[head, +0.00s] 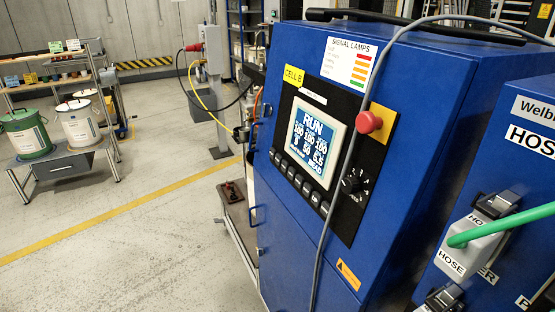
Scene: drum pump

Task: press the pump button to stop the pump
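Neither of my grippers is in view. A large blue cabinet (420,110) fills the middle right, its tilted front carrying a black control panel. The panel has a lit display (314,140) reading "RUN" with rows of numbers. A row of dark push buttons (299,178) runs below the display. A red mushroom-shaped button (368,122) sits on a yellow plate (382,124) to the right of the display. A black rotary knob (352,183) is below it. No label naming a pump button is readable, and I cannot tell which button is the pump's.
A grey cable (347,165) hangs across the cabinet front. A green hose (505,222) joins a grey connector on the right-hand cabinet. A bench at left holds a green drum (27,137) and a white drum (78,125). The floor (150,245) at lower left is mostly clear.

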